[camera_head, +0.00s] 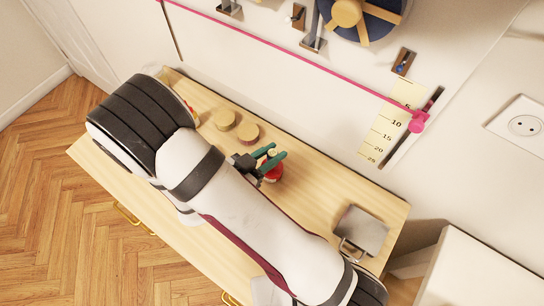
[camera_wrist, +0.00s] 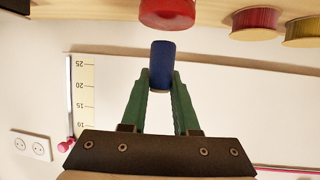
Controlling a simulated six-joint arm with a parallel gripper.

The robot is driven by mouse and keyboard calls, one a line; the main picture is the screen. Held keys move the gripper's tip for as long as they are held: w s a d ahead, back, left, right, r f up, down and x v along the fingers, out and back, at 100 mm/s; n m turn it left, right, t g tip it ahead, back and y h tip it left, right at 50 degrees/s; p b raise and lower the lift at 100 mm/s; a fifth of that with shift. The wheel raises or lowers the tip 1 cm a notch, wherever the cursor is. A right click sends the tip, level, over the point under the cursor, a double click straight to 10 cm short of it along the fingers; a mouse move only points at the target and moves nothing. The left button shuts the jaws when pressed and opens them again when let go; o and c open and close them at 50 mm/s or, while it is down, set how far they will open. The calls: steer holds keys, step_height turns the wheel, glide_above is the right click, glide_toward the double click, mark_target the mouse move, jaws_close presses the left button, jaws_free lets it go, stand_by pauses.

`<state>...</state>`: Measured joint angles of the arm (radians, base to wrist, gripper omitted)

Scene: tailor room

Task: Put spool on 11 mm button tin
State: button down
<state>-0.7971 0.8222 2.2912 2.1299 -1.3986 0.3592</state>
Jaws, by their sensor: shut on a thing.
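My gripper (camera_wrist: 160,82) is shut on a blue spool (camera_wrist: 162,62) with a pale rim at one end. In the head view my gripper (camera_head: 270,162) is low over the table beside a red round thing (camera_head: 272,174). The wrist view shows the red thing (camera_wrist: 167,12) just past the spool, with a narrow gap between them in the picture. Two round tins with tan lids stand left of my gripper, a near one (camera_head: 247,132) with pinkish sides and a farther one (camera_head: 224,119). No 11 mm label is readable, so I cannot tell which tin it names.
The wooden table (camera_head: 325,205) runs along a white wall. A grey metal block with a handle (camera_head: 362,230) stands at its right end. A yellow measuring chart (camera_head: 392,125) and a pink cord hang on the wall. My arm hides much of the table's front.

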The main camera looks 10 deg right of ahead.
steer(key=shift+f, duration=0.8)
steer(key=shift+f, duration=0.1)
steer(key=c, duration=0.7)
jaws_free()
steer(key=shift+o, duration=0.2)
